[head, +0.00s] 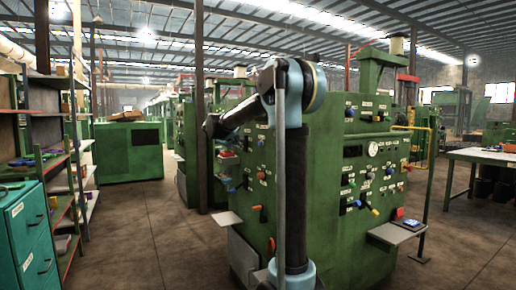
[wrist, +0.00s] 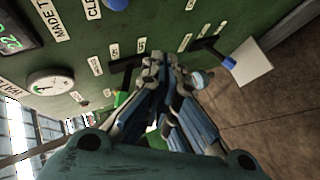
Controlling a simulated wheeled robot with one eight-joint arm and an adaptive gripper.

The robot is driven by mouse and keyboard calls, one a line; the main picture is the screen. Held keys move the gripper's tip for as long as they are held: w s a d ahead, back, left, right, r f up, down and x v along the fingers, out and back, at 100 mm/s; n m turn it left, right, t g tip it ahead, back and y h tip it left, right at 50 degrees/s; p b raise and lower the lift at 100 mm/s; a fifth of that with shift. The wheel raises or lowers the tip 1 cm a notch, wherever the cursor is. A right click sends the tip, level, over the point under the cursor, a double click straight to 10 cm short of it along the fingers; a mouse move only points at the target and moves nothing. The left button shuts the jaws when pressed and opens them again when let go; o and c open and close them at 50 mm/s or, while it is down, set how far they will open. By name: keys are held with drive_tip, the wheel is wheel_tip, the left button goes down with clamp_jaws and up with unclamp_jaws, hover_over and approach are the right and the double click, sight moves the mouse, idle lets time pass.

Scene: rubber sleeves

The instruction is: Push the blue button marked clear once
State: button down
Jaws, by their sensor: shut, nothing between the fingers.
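A round blue button (wrist: 117,4) is at the top edge of the wrist view, partly cut off, on the green panel. A white label beside it begins "CLE"; the rest is out of view. My gripper (wrist: 160,68) is in the middle of the wrist view, its fingers together and empty. It is apart from the blue button in the picture, and the depth between the fingers and the panel cannot be told. In the head view my arm stands before the green machine (head: 335,235); the fingers cannot be made out there, nor can the label's lettering.
In the wrist view a round gauge (wrist: 50,85) and a green-digit display (wrist: 14,36) lie left, and a black lever with a blue tip (wrist: 228,63) right, near a pale shelf (wrist: 250,64). In the head view shelves (head: 62,160) stand left; the floor between is open.

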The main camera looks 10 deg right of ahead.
sight(260, 144)
drive_tip(key=shift+w+a+r, duration=0.3)
drive_tip(key=shift+w+a, duration=0.15)
drive_tip(key=shift+w, duration=0.3)
drive_tip(key=shift+d, duration=0.15)
drive_tip(key=w+d, duration=0.2)
drive_tip(key=d, duration=0.6)
drive_tip(key=shift+w, duration=0.35)
drive_tip(key=shift+d, duration=0.2)
idle(0.8)
drive_tip(key=shift+w+d, duration=0.1)
drive_tip(key=shift+d, duration=0.15)
drive_tip(key=shift+w+d, duration=0.1)
drive_tip(key=shift+d, duration=0.2)
idle(0.8)
drive_tip(key=shift+a, duration=0.15)
drive_tip(key=shift+s+a, duration=0.25)
drive_tip(key=shift+a, duration=0.3)
